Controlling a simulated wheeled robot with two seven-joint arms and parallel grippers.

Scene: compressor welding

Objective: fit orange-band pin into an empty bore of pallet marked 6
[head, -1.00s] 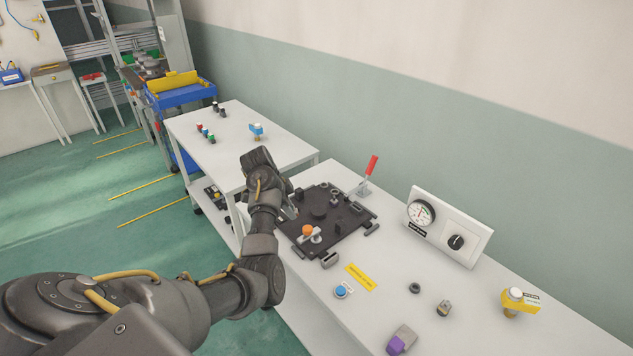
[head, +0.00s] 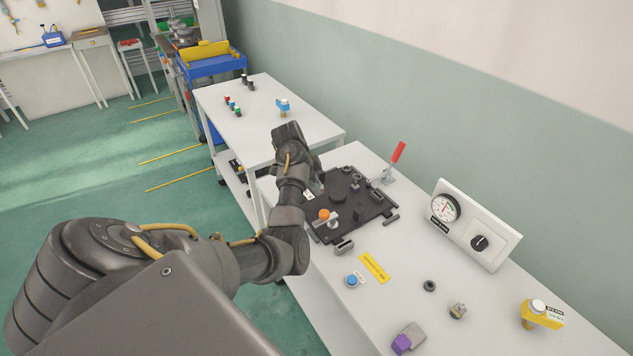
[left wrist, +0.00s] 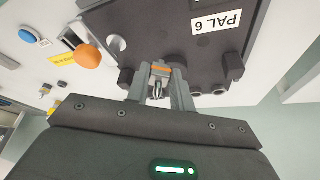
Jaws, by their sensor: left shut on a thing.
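The orange-band pin (left wrist: 160,72) is between the two fingers of my left gripper (left wrist: 159,92) in the left wrist view. Its bare metal end shows between the fingers. The dark pallet (left wrist: 165,30) carries a white label reading PAL 6 (left wrist: 217,22) and lies right beside the fingertips. In the head view the pallet (head: 372,208) is on the near table, and my left gripper (head: 317,184) is at its left edge, with the pin hidden. I cannot tell whether the pin touches the pallet. My right gripper is not in view.
An orange-knobbed clamp (head: 325,215) sits on the pallet's near side. A red-handled clamp (head: 396,154) stands behind it. A gauge panel (head: 470,228), a blue button (head: 352,281) and small parts are to the right. A second table (head: 255,125) lies beyond.

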